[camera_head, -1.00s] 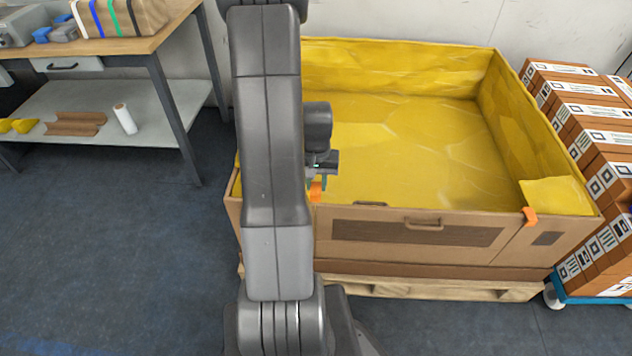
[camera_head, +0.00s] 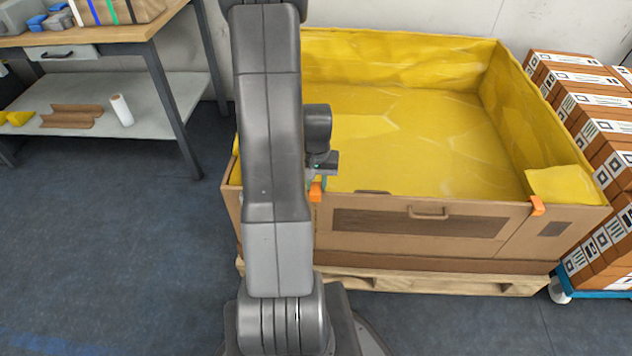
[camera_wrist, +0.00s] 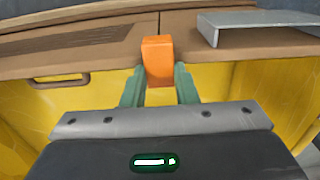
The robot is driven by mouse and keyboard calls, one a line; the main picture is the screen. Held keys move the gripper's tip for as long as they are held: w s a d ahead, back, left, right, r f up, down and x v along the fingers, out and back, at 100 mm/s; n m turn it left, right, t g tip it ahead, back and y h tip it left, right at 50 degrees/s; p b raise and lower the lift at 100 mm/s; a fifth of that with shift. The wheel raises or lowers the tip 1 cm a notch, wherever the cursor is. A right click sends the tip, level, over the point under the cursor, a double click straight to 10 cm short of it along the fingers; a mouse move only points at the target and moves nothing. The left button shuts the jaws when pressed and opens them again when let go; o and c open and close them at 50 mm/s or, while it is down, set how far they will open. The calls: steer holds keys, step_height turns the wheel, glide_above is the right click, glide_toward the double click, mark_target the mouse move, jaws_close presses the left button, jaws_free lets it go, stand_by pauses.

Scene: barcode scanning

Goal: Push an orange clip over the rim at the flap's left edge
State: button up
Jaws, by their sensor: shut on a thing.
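An orange clip (camera_wrist: 158,62) sits over the rim of the yellow-lined cardboard box, across the seam at one end of the flap (camera_wrist: 65,48) in the wrist view. My gripper (camera_wrist: 158,88) is shut on this clip, its green fingers on either side of it. In the head view the same clip (camera_head: 315,192) shows at the front rim, at the left edge of the flap (camera_head: 420,222), just below my gripper (camera_head: 318,182). A second orange clip (camera_head: 537,205) sits on the rim at the flap's right side. My arm hides the box's left front part.
The box (camera_head: 555,236) stands on a wooden pallet (camera_head: 430,283). Stacked labelled cartons (camera_head: 600,130) stand on a blue dolly at the right. A workbench (camera_head: 120,38) is at the left. A grey plate (camera_wrist: 258,22) lies near the rim in the wrist view.

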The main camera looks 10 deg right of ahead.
mark_target(316, 186)
steer(key=shift+s+f, duration=0.2)
steer(key=shift+f, duration=0.2)
steer(key=o, duration=0.9)
steer(key=shift+o, duration=0.5)
steer(key=shift+r, duration=0.3)
step_height(316, 186, up, 14)
steer(key=p, duration=0.3)
steer(key=shift+w+p, duration=0.1)
steer(key=shift+p, duration=0.25)
step_height(316, 186, down, 14)
steer(key=b, duration=0.3)
steer(key=shift+r, duration=0.1)
